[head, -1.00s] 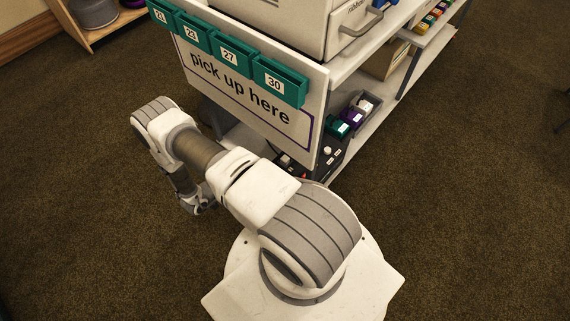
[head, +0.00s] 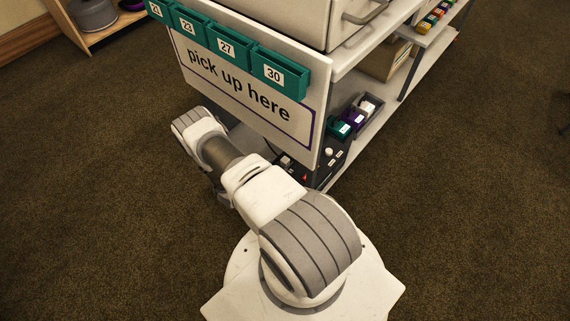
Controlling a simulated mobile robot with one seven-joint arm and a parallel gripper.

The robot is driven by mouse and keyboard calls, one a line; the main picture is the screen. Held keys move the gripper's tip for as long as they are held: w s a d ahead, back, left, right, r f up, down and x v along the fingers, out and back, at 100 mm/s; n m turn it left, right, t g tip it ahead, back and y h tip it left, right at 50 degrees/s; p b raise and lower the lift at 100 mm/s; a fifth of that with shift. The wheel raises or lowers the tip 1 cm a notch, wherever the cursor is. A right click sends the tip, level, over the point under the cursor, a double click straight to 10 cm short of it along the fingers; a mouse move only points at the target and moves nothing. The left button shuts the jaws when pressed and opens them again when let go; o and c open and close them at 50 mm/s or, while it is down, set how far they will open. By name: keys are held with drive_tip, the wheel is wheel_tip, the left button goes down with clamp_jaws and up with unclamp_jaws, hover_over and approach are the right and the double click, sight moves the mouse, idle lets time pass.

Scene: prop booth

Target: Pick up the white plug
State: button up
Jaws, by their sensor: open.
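A black panel or power box (head: 318,168) sits on the low shelf at the end of the shelving unit. A pale block (head: 286,160) and a round white piece (head: 328,152) show on it. Either could be the white plug; they are too small to tell. My arm bends at its elbow, left of the panel, and goes down behind its own upper links. Its far links show only in part, below the sign. My gripper is hidden behind the arm, so its fingers and their distance from the plug do not show.
A "pick up here" sign (head: 245,88) with numbered teal bins (head: 227,45) covers the unit's end, close above my arm. A grey tray (head: 372,122) of small boxes stands on the low shelf. Carpet (head: 480,210) is clear on the right and left.

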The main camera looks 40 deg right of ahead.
sight(283, 161)
drive_tip(key=shift+w+d+f+b, duration=0.1)
drive_tip(key=shift+d+f+b, duration=0.3)
drive_tip(key=shift+d, duration=0.1)
drive_tip(key=b+x, duration=0.1)
drive_tip(key=x, duration=0.3)
drive_tip(key=shift+w, duration=0.15)
clamp_jaws()
